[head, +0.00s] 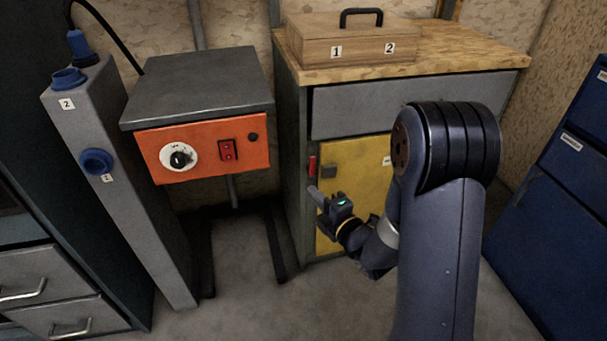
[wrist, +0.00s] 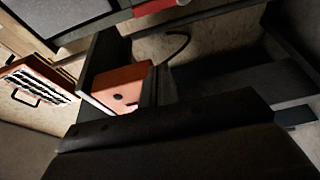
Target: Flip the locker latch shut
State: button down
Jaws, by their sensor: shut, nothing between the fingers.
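The locker's yellow door (head: 352,180) sits in the grey cabinet and looks closed. A small red latch (head: 312,166) stands upright on the cabinet frame, just left of the door. My gripper (head: 316,194) is shut and empty. It is in front of the door's left edge, a little below the latch in the head view. I cannot tell whether it touches anything. The latch cannot be made out for certain in the wrist view.
A wooden box (head: 350,40) with a black handle stands on the cabinet top. An orange-fronted control unit (head: 205,150) and a grey post (head: 130,200) with blue sockets stand left. Blue drawers (head: 560,160) stand right. Some floor is clear between the unit and locker.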

aim_at(309, 171)
dwell(0.3)
jog(key=w, duration=0.3)
jog(key=w+a+b, duration=0.1)
jog(key=w, duration=0.2)
jog(key=w+a+b, duration=0.1)
jog(key=w, duration=0.2)
jog(key=shift+w, duration=0.15)
